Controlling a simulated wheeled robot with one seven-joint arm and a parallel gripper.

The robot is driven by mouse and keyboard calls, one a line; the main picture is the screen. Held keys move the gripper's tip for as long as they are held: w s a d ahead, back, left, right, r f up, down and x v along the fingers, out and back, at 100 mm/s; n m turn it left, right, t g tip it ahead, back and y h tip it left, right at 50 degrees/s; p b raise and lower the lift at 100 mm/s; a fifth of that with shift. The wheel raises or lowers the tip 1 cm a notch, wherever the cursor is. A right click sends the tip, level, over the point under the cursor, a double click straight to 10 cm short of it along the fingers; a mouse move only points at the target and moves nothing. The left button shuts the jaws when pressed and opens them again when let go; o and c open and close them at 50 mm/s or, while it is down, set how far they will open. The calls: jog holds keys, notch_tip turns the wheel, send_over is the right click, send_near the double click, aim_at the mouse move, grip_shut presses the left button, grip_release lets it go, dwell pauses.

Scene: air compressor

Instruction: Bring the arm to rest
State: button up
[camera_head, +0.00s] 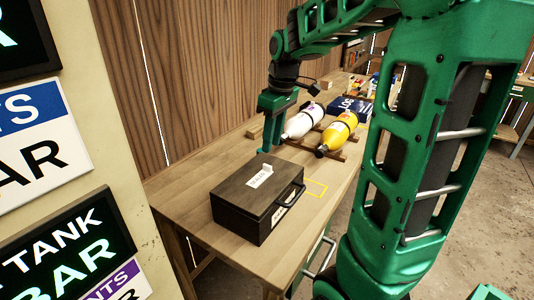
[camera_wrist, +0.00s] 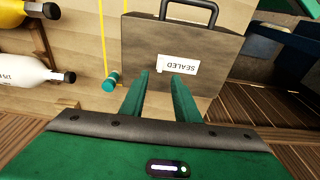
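My green gripper (camera_head: 268,136) hangs over the wooden table behind the dark case in the head view. In the wrist view its two green fingers (camera_wrist: 160,82) stand apart with nothing held between them. The dark case (camera_head: 238,205) lies shut on the table, with a black handle on its front and a white label on its lid. In the wrist view the case (camera_wrist: 205,45) lies beyond the fingertips, and its label (camera_wrist: 178,66) reads SEALED. How far the fingers are above the case is hard to tell.
A white bottle (camera_head: 303,121) and a yellow bottle (camera_head: 338,133) lie on wooden rests behind the case. A small green cylinder (camera_wrist: 110,81) is beside the case. A yellow outline (camera_head: 316,189) marks the table. Sign panels (camera_head: 75,250) stand left; a plank wall (camera_head: 175,80) rises behind.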

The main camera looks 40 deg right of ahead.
jog(key=shift+s+d+r, duration=0.1)
jog(key=shift+s+r, duration=0.05)
jog(key=shift+r, duration=1.1)
jog(key=s+f+m+g, duration=0.1)
jog(key=s+f+m, duration=0.3)
jog(key=s, duration=0.8)
jog(key=s+f+m, duration=0.5)
jog(key=s+m, duration=0.1)
jog(key=s, duration=0.6)
jog(key=shift+s+a+f+m+g+h, duration=0.15)
jog(key=shift+s+a+m+g+h, duration=0.15)
jog(key=shift+s+a+m+g, duration=0.1)
jog(key=shift+w+f, duration=0.25)
jog(key=shift+w, duration=0.4)
